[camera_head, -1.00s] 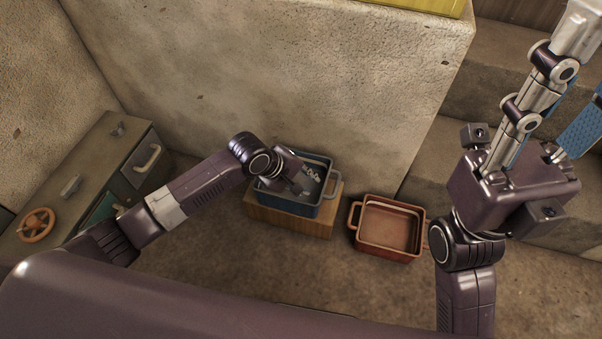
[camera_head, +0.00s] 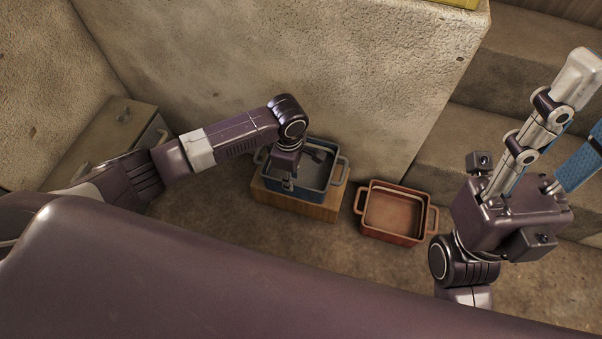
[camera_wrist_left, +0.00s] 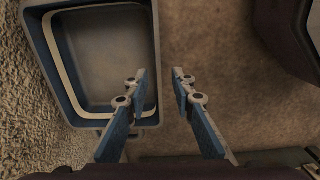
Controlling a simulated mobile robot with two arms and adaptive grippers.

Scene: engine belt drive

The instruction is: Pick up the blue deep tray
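The blue deep tray (camera_head: 312,198) stands upright on a wooden block by the stone wall, with a loop handle at its right end. My left gripper (camera_head: 303,168) points down over the tray from its left part. The left wrist view shows the tray (camera_wrist_left: 100,60) at upper left. My right gripper (camera_head: 588,105) is raised at the right, fingers apart; one tip is out of frame.
The wooden block (camera_head: 300,208) is low. A red-brown tray (camera_head: 393,238) stands on the floor to the right. The stone wall (camera_head: 300,60) rises behind the blue tray. A cabinet (camera_head: 105,135) is at the left and stone steps (camera_head: 425,150) at the right.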

